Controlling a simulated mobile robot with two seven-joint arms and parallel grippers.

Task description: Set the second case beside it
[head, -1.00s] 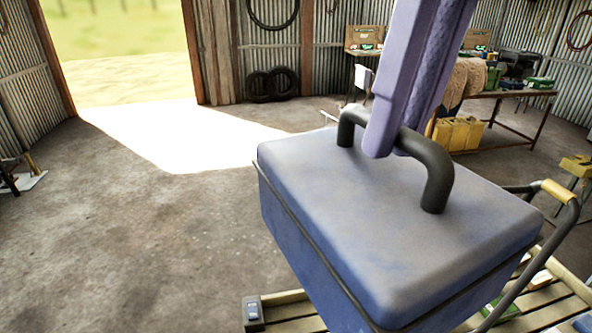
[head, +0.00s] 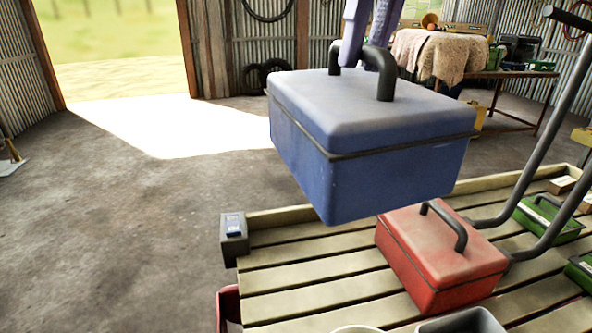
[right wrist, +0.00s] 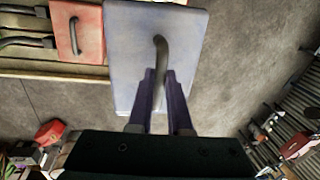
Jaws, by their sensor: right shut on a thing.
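A blue case (head: 370,150) with a dark handle hangs in the air, roughly level, above the far side of a slatted wooden bench. My right gripper (head: 368,55) is shut on its handle; in the right wrist view the gripper (right wrist: 163,80) has the handle between its fingers and the blue case (right wrist: 135,50) beneath. A red case (head: 440,255) with a dark handle stands on the slatted bench (head: 300,270), nearer and to the right of the blue case. The red case also shows in the right wrist view (right wrist: 85,40). My left gripper is not in view.
A small dark box (head: 233,238) sits at the bench's left corner. Green cases (head: 548,217) and dark bars stand at the right. A grey bin (head: 462,322) is at the near edge. Slats left of the red case are bare.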

